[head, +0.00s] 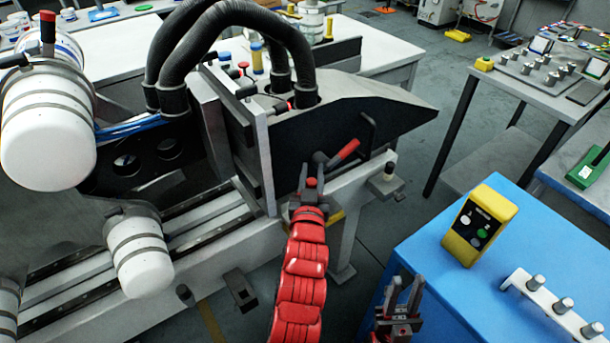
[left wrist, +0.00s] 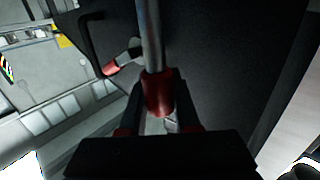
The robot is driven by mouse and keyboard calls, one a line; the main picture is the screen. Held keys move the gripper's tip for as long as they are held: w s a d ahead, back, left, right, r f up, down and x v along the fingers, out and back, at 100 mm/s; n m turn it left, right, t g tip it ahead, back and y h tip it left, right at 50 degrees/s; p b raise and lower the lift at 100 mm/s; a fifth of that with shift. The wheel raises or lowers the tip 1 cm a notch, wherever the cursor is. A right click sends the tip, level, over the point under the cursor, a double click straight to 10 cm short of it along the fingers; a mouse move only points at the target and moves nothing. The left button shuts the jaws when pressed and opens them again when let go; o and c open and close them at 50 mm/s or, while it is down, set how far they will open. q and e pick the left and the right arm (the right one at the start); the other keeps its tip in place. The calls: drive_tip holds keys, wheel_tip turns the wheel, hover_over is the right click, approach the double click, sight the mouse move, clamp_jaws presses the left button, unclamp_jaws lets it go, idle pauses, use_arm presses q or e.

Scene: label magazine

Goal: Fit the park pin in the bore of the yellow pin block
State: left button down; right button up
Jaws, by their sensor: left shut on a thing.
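My left gripper (head: 309,184) is shut on the park pin, whose red grip (left wrist: 158,95) and grey metal shaft (left wrist: 150,35) show in the left wrist view. In the head view a red end (head: 311,182) shows between the fingers, in front of the dark machine side. A yellow piece (head: 337,217) shows partly just right of my left wrist. I cannot tell whether it is the pin block, and no bore is visible. My right gripper (head: 403,296) is open and empty, beside the blue table's left edge.
A red-handled lever (head: 343,153) sits on the machine close behind my left gripper. A yellow button box (head: 479,225) and a white rack with metal pegs (head: 552,312) stand on the blue table (head: 432,248). Thick black hoses (head: 230,22) arch above the machine.

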use_arm(q)
drive_tip(key=shift+s+r, duration=0.1)
drive_tip(key=shift+s, duration=0.2)
drive_tip(key=shift+f+b, duration=2.55)
drive_tip(key=shift+f, duration=0.4)
drive_tip(key=shift+b, duration=0.55)
drive_tip(key=shift+f, duration=0.1)
